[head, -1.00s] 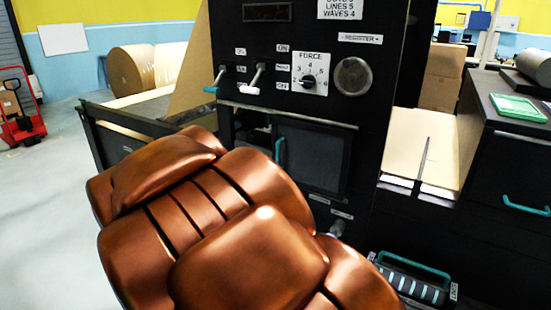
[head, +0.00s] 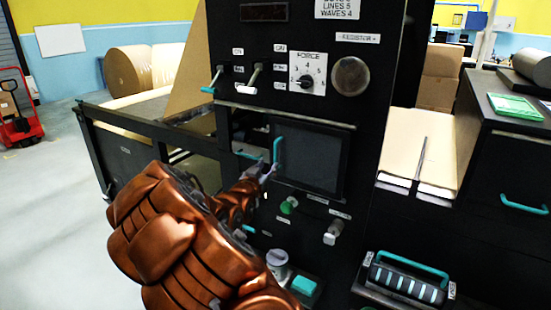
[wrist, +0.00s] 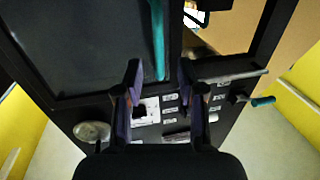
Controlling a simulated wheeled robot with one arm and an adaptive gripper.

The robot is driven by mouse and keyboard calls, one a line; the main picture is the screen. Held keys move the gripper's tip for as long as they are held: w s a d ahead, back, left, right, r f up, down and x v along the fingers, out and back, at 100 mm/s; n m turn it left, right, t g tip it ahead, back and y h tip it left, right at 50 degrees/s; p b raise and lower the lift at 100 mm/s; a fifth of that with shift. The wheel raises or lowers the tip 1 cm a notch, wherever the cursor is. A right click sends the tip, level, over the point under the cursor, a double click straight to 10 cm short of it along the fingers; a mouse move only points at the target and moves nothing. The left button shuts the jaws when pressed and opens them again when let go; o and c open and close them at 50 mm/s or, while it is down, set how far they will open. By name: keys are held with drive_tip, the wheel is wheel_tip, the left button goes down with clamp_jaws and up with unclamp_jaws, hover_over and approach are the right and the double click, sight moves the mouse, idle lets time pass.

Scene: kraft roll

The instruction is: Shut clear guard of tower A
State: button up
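The clear guard (head: 315,158) of tower A is a dark see-through panel in a black frame. It covers the right part of the tower's opening, and a gap (head: 247,133) shows at its left. Its upright teal handle (head: 278,150) is on the left edge. My gripper (head: 268,170) is at the handle's lower end in the head view. In the wrist view my gripper (wrist: 160,68) is open, its fingers on either side of the teal handle (wrist: 157,35). Space shows beside the handle; I cannot tell if either finger touches it. The panel (wrist: 85,45) fills the upper left there.
Above are two teal- and white-tipped levers (head: 212,82), a force dial (head: 306,81) and a round knob (head: 351,77). Below are a green knob (head: 289,205) and a grey knob (head: 333,232). A teal-handled roller unit (head: 408,278) sits lower right.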

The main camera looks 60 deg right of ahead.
sight(275, 158)
drive_tip(key=p+x, duration=0.1)
drive_tip(key=x, duration=0.4)
drive_tip(key=shift+d+r+p, duration=0.15)
drive_tip(key=shift+d+p, duration=0.15)
drive_tip(key=shift+p, duration=0.1)
drive_tip(key=shift+p+x, duration=0.35)
drive_tip(key=shift+x, duration=0.8)
clamp_jaws()
